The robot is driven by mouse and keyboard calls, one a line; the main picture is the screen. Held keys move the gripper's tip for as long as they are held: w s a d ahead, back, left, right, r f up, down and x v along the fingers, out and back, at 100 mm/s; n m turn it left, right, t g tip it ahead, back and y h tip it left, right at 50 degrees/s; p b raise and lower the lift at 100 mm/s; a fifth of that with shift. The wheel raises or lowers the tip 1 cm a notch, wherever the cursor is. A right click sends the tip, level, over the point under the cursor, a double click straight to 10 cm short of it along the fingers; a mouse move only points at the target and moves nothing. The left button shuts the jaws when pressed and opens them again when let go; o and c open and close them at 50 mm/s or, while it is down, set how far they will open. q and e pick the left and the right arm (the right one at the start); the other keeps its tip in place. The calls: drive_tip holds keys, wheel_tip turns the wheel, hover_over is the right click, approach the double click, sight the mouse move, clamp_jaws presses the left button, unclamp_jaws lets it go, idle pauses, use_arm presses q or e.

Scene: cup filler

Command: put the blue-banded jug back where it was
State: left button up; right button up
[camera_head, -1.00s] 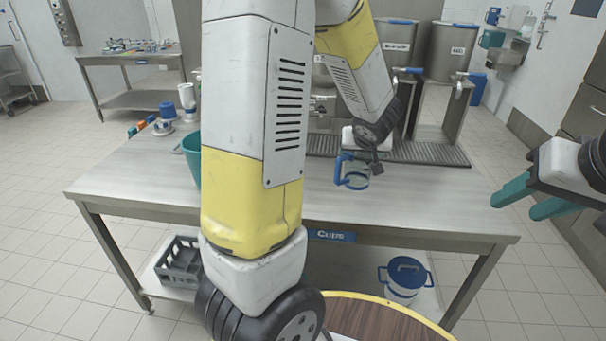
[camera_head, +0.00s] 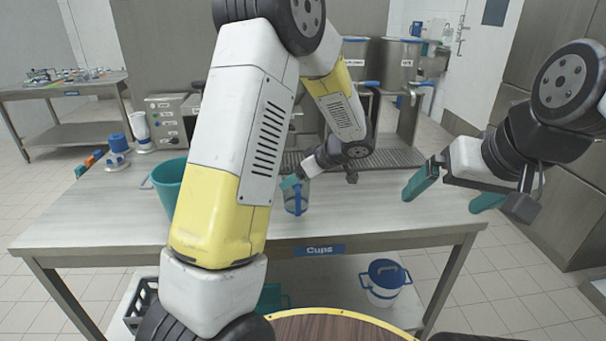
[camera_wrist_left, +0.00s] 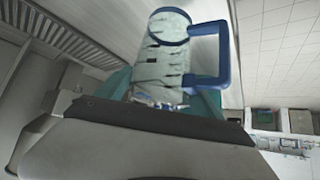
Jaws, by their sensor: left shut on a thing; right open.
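The blue-banded jug (camera_head: 304,190) is clear with a blue handle and looks about upright over the middle of the metal table (camera_head: 370,215). I cannot tell whether its base touches the tabletop. My left gripper (camera_head: 292,183) is shut on it, and its teal fingers partly hide the jug. In the left wrist view the jug (camera_wrist_left: 160,62) stands out between the teal fingers (camera_wrist_left: 160,90), with its blue rim and handle showing. My right gripper (camera_head: 455,191) is open and empty over the right end of the table.
A teal bucket (camera_head: 169,185) stands at the left of the table, near a blue-topped bottle (camera_head: 117,145). A dark drain grate (camera_head: 395,158) and steel urns (camera_head: 398,60) are behind. A blue-lidded white container (camera_head: 384,285) is on the lower shelf. The table's right front is clear.

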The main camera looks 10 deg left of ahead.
use_arm(q)
drive_tip(key=w+a, duration=0.1)
drive_tip(key=w, duration=0.2)
drive_tip(key=w+a, duration=0.1)
drive_tip(key=w, duration=0.1)
drive_tip(key=shift+w+a+f, duration=0.15)
drive_tip(key=shift+a+f, duration=0.15)
drive_tip(key=shift+w+f, duration=0.15)
drive_tip(key=shift+f, duration=1.6)
drive_tip(key=o, duration=2.1)
drive_tip(key=shift+a+f, duration=0.1)
drive_tip(key=shift+f, duration=0.05)
